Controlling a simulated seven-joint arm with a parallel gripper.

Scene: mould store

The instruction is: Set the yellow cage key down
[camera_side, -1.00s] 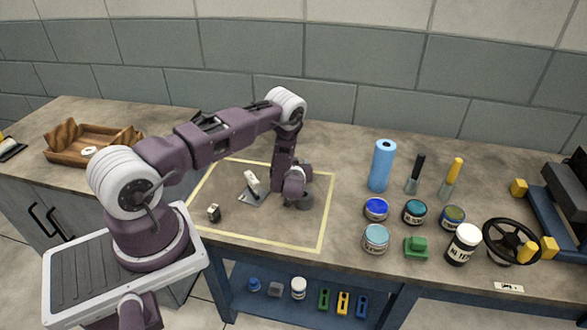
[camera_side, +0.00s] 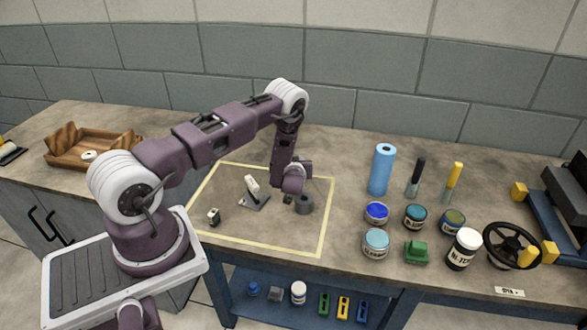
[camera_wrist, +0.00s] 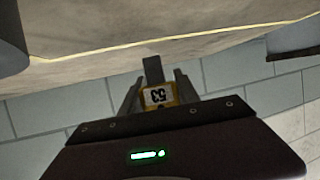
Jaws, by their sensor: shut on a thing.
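The yellow cage key is in my gripper. In the wrist view its yellow tag (camera_wrist: 158,95), with dark characters on a pale label, sits between the two fingers, and a dark grey piece sticks up beyond it. My gripper (camera_wrist: 158,82) is shut on it. In the side view my gripper (camera_side: 289,197) is low over the yellow-taped area, close to a dark grey cylinder (camera_side: 305,205). The key cannot be made out there. I cannot tell whether the key touches the bench.
A metal stand with a pale upright part (camera_side: 253,190) and a small dark block with a pale top (camera_side: 213,217) are left of my gripper. Pots, a blue roll (camera_side: 381,169) and a handwheel (camera_side: 511,244) stand right. The taped area's front is clear.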

